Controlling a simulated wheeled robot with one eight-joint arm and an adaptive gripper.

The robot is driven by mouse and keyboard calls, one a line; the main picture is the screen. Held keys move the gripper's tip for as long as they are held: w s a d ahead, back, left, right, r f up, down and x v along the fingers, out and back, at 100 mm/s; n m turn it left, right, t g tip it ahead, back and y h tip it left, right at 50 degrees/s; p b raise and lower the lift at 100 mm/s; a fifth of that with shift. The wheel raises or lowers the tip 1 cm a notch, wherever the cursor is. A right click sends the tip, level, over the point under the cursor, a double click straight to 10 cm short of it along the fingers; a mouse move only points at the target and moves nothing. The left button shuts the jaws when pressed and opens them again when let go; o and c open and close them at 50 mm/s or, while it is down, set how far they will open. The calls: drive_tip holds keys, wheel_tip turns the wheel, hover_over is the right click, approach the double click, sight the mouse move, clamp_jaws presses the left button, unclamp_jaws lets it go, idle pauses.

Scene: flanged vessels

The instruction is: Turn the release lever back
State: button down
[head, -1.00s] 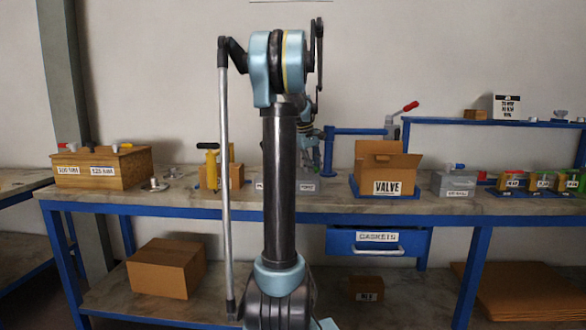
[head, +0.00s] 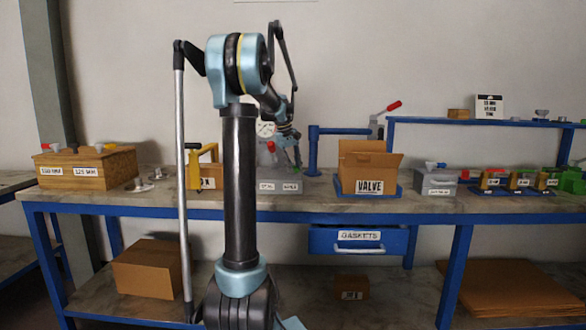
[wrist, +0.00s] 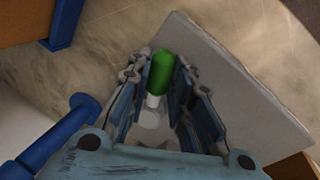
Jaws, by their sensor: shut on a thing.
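A lever with a red handle (head: 393,106) slants up to the right above a grey mount at the right end of the blue arm (head: 340,131). My gripper (head: 296,155) is left of this lever in the head view, low over a grey labelled box (head: 279,187). In the wrist view my gripper (wrist: 160,100) is shut on a green-ended piece (wrist: 161,72) with a pale stem. Its lower end is hidden between the fingers, and I cannot tell whether it is attached to something below.
A cardboard VALVE box (head: 369,175) stands right of the blue post. A yellow-handled item (head: 196,165) and a wooden box (head: 86,168) stand to the left. A raised blue shelf (head: 480,121) is at the right. The GASKETS drawer (head: 358,240) hangs below the bench.

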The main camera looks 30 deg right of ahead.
drive_tip(key=c, duration=1.4)
unclamp_jaws()
drive_tip(key=v, duration=1.2)
drive_tip(key=shift+c, duration=0.3)
